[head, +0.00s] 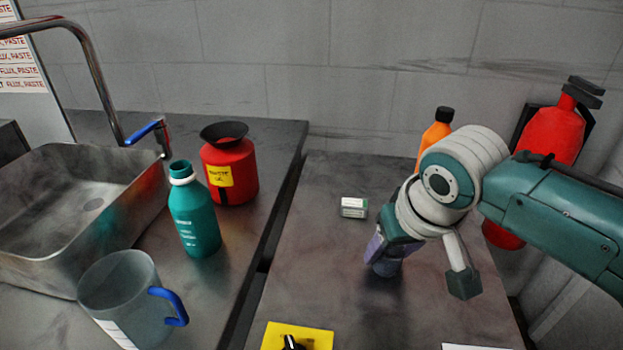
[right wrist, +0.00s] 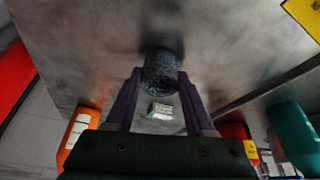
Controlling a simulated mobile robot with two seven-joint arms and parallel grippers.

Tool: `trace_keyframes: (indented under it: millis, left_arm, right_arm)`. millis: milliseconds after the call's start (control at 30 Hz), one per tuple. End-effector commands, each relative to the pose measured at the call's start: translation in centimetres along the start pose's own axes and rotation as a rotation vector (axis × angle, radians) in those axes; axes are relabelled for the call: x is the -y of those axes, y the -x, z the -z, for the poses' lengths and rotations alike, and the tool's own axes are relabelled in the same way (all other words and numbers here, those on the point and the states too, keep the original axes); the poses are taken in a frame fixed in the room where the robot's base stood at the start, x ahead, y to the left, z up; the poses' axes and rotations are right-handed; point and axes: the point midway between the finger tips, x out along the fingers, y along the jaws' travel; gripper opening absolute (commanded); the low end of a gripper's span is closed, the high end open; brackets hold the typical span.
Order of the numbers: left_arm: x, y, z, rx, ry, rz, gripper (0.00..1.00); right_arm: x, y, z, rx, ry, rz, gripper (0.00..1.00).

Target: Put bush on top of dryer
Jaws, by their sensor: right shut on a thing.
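My right gripper (head: 380,250) is low over the right bench and shut on a dark speckled cylinder, which I take to be the bush (right wrist: 160,73). In the right wrist view the cylinder sits between the two purple fingers (right wrist: 160,100). In the head view only the lower part of the bush (head: 386,267) shows under the fingers, at or close to the bench top; I cannot tell whether it touches. I cannot make out a dryer in either view. My left gripper is not in view.
A small white-green box (head: 354,207) lies left of the gripper. An orange bottle (head: 436,135) and a red extinguisher (head: 550,135) stand behind. A yellow plate (head: 275,336) is at the front. The left bench holds a teal bottle (head: 194,220), red container (head: 230,172), jug (head: 120,290) and sink (head: 150,205).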

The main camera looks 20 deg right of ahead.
Motion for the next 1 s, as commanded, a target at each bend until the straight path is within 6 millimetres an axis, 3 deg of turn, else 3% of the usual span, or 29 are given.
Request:
trace_keyframes:
  millis: [133,167,400,767,1000]
  left_arm:
    - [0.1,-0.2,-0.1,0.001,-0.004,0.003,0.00]
    - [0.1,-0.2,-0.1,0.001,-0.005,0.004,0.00]
    - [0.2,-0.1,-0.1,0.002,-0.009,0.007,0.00]
    - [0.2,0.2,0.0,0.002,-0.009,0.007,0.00]
    - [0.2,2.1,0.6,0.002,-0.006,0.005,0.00]
  right_arm:
    - [0.0,-0.3,-0.1,-0.001,-0.001,0.000,0.00]
    - [0.0,-0.3,-0.1,0.001,0.000,0.000,0.55]
    - [0.0,-0.2,-0.1,0.000,-0.001,0.000,0.82]
    - [0.0,0.5,0.1,-0.001,0.000,0.000,0.84]
    - [0.0,4.8,0.2,-0.002,0.000,0.001,0.84]
